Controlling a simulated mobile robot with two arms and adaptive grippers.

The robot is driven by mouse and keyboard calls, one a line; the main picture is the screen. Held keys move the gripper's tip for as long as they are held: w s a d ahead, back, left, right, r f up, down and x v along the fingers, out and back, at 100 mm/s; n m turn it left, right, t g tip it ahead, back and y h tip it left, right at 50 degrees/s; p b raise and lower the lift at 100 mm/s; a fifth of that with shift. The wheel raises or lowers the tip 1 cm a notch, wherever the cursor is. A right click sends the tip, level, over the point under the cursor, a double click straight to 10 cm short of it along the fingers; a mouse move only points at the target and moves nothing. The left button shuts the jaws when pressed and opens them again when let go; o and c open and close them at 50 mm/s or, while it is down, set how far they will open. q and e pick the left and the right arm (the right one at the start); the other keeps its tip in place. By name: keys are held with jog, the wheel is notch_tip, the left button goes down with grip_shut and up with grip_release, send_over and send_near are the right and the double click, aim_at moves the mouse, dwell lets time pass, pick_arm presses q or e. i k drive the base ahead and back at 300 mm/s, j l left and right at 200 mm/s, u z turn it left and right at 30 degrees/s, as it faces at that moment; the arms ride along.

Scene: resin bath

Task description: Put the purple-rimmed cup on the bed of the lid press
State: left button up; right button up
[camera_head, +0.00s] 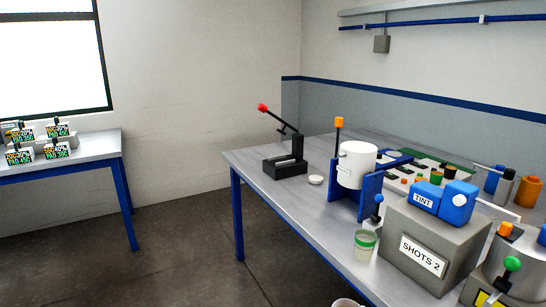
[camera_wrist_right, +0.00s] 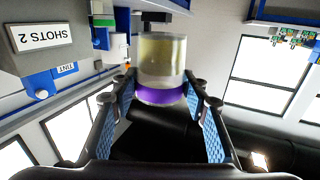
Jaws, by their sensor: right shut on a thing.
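The purple-rimmed cup (camera_wrist_right: 161,58) is in the right wrist view, a clear cup with pale yellowish contents and a purple band. My right gripper (camera_wrist_right: 162,84) is shut on it, with a blue-padded finger on each side near the purple band. The lid press (camera_head: 285,166) is in the head view, a black device with a raised lever and red knob, at the far left end of the grey workbench. No cup shows on its bed. Neither of my grippers shows in the head view.
A small white round piece (camera_head: 316,180) lies right of the press. A blue stand with a white pot (camera_head: 357,165), a green-rimmed cup (camera_head: 364,246) and the SHOTS 2 box (camera_head: 425,240) occupy the workbench (camera_head: 325,212). Its left front strip is clear. A side table (camera_head: 90,155) stands left.

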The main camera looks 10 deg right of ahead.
aim_at(285, 155)
jog(key=i+j, duration=0.25)
jog(key=i, duration=0.25)
jog(key=i+j, duration=0.2)
jog(key=i, duration=0.3)
jog(key=i+j, duration=0.25)
jog(key=i, duration=0.25)
jog(key=i+j, duration=0.25)
jog(key=i, duration=0.25)
jog(key=i+j, duration=0.25)
jog(key=i, duration=0.25)
